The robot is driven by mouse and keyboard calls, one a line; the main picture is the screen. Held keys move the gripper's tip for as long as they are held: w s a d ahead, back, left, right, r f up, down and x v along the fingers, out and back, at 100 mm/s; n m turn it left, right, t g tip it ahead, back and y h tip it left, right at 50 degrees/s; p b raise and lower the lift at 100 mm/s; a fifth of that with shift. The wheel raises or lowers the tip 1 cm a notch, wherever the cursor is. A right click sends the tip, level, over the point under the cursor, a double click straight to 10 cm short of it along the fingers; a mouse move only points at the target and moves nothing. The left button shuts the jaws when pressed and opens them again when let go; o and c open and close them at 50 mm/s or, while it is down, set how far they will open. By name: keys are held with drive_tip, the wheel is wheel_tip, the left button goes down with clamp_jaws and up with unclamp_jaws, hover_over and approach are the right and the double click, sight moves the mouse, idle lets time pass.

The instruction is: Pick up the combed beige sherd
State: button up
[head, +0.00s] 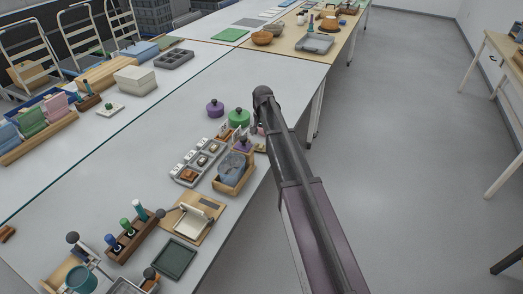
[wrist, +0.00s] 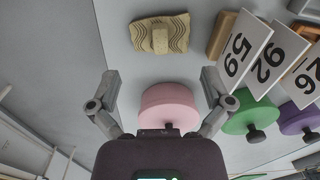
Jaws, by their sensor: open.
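The combed beige sherd (wrist: 176,30) lies on the pale table at the top of the wrist view, with dark wavy lines across it and a plain lighter patch at its middle. In the head view a small beige piece (head: 260,148) beside my arm appears to be the same sherd. My gripper (wrist: 160,82) is open and empty, its fingers spread wide. The sherd is beyond the fingertips, apart from them. A pink round lidded thing (wrist: 168,104) shows between the fingers, below the sherd in the picture. In the head view my arm mostly hides the gripper.
Right of the sherd are a wooden piece (wrist: 221,35) and standing number cards (wrist: 245,50). A green knobbed pot (wrist: 246,112) and a purple one (wrist: 298,120) stand beside the pink thing. The table edge (wrist: 100,30) runs left of the sherd, with floor beyond.

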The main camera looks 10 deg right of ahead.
sight(262, 145)
drive_tip(key=shift+f, duration=0.15)
wheel_tip(262, 145, down, 5)
drive_tip(key=b, duration=0.5)
drive_tip(key=shift+w, duration=0.15)
idle(0.7)
drive_tip(key=shift+r, duration=0.2)
drive_tip(key=c, duration=1.2)
